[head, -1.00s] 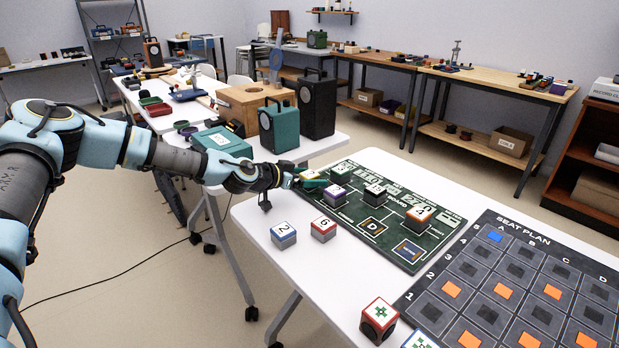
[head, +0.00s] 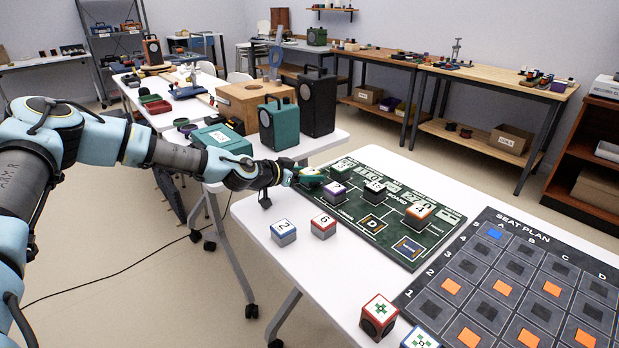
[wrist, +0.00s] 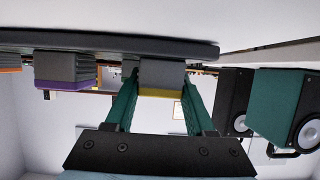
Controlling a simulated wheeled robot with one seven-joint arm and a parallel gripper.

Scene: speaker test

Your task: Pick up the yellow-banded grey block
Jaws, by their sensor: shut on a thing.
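The yellow-banded grey block (wrist: 162,77) is between the green fingers of my gripper (wrist: 154,92) in the wrist view. The picture is upside down there, and the block's yellow band faces down in it. My gripper is shut on the block at the near left edge of the dark green board (head: 375,240). In the head view my gripper (head: 311,177) hides most of the block. I cannot tell whether the block is clear of the board.
A purple-banded block (head: 337,190) stands close by on the board; more banded blocks stand beyond. Blocks marked 2 (head: 284,232) and 6 (head: 323,226) sit on the white table. Green (head: 279,125) and black (head: 317,103) speakers stand behind my gripper.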

